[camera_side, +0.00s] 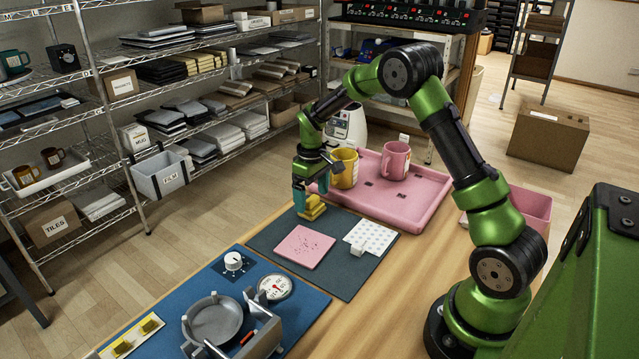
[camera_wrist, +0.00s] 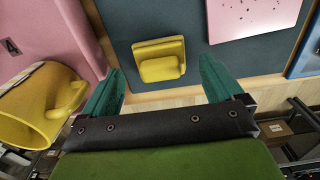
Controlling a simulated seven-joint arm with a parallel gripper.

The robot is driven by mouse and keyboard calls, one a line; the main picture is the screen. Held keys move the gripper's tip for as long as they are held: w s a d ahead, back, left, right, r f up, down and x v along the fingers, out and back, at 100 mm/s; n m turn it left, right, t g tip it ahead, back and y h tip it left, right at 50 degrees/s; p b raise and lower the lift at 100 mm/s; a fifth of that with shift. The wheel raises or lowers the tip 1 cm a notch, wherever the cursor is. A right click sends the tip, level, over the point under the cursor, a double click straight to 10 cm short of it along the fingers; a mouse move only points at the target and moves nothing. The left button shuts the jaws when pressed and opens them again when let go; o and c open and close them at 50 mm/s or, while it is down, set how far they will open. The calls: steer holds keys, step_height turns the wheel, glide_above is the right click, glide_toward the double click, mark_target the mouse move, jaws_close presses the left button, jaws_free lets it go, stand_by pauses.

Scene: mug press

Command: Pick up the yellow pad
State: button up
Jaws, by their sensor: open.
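The yellow pad (camera_side: 312,210) lies at the far left corner of the dark grey mat (camera_side: 345,279). It has a flat base with a raised block on top. In the wrist view the yellow pad (camera_wrist: 160,59) sits ahead of my fingers, roughly between their lines and a little left of middle. My gripper (camera_side: 301,200) is above and beside the pad in the side view. Its teal fingers (camera_wrist: 160,85) are spread apart in the wrist view with nothing between them. A finger partly hides the pad's left side in the side view.
A yellow mug (camera_side: 345,168) and a pink mug (camera_side: 395,160) stand on the pink tray (camera_side: 432,198). The yellow mug is close to my gripper. A pink square (camera_side: 304,247) and a dotted white sheet (camera_side: 371,237) lie on the mat. A press (camera_side: 213,322) stands on the blue mat.

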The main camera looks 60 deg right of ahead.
step_height(320, 180, down, 2)
steer(key=shift+f, duration=0.1)
steer(key=c, duration=1.2)
steer(key=shift+o, duration=0.2)
steer(key=shift+r, duration=0.7)
step_height(320, 180, up, 2)
steer(key=shift+r, duration=0.2)
steer(key=s+a, duration=0.1)
steer(key=s, duration=0.4)
steer(key=s+a+r, duration=0.1)
steer(key=s+a, duration=0.1)
steer(key=s, duration=0.3)
steer(key=s+a, duration=0.1)
steer(key=s, duration=0.4)
steer(key=shift+s+a+r, duration=0.15)
steer(key=shift+s+a, duration=0.05)
steer(key=shift+a, duration=0.15)
